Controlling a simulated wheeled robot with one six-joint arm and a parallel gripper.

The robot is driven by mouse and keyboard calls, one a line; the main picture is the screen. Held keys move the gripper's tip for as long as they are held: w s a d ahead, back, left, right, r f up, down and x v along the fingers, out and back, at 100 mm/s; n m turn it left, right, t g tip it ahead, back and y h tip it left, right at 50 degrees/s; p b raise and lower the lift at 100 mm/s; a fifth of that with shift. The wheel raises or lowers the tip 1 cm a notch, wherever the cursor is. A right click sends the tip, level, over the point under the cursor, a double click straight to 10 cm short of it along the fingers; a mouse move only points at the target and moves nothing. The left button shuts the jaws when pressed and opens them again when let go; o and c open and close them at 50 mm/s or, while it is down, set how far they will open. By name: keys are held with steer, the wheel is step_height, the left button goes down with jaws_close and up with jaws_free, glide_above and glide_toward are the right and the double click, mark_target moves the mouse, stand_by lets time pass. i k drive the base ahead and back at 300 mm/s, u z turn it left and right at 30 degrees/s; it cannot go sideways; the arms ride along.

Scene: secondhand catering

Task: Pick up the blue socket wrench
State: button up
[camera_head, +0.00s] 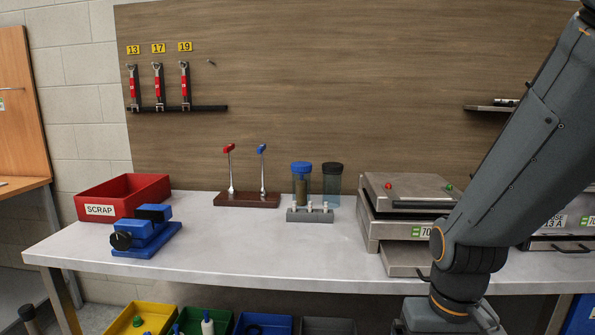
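The blue socket wrench (263,172) stands upright in a dark reddish-brown wooden stand (247,201) on the grey workbench. It has a thin silver shaft and a blue head at the top. A similar wrench with a red head (230,170) stands to its left in the same stand. My arm fills the right side of the view, apart from the stand. My gripper is out of view.
The workbench (215,250) is clear in front of the stand. A red scrap bin (135,205) and a blue vise (146,238) are left. Right of the stand are two lidded jars (302,187), a small grey rack (310,216) and a metal drawer unit (385,233).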

mark_target(263, 191)
steer(key=k, duration=0.5)
steer(key=u, duration=1.35)
steer(key=i, duration=1.25)
steer(key=z, duration=1.7)
